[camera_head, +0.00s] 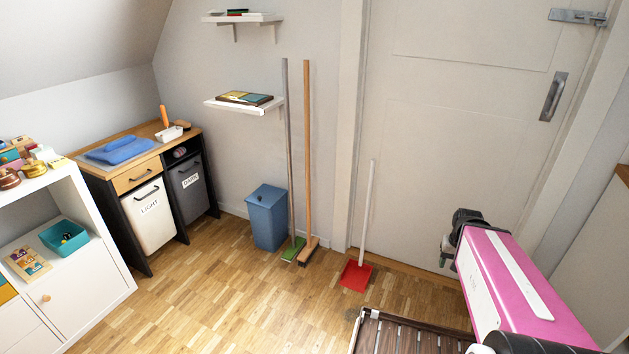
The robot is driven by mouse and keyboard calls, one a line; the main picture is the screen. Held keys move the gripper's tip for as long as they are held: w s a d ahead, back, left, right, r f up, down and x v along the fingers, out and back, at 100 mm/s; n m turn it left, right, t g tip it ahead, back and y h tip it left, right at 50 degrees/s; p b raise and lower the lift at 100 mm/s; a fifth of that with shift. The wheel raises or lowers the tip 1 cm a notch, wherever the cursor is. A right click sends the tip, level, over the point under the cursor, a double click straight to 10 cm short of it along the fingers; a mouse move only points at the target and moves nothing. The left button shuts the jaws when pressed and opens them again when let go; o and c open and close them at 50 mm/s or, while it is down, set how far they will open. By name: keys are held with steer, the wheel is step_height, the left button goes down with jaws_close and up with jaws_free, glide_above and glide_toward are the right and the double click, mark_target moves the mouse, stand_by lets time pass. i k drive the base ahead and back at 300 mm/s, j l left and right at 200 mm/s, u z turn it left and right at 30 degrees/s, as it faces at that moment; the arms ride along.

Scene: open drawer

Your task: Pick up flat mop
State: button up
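The flat mop (288,150) stands upright against the wall in the middle of the view, with a long grey pole and a flat green head (293,249) on the floor. It is just left of a broom with a wooden handle, close beside it. My gripper (447,248) is at the right, at the end of my pink and white arm, in front of the door and well to the right of the mop. Its fingers are small and dark, and I cannot tell whether they are open.
The broom (307,150) and a blue bin (267,218) flank the mop. A red dustpan (356,276) with a white handle stands by the door (450,120). A wall shelf (240,107) is left of the poles. A dark slatted thing (410,335) is at the bottom. The middle floor is clear.

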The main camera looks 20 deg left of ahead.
mark_target(297, 244)
steer(key=u, duration=1.3)
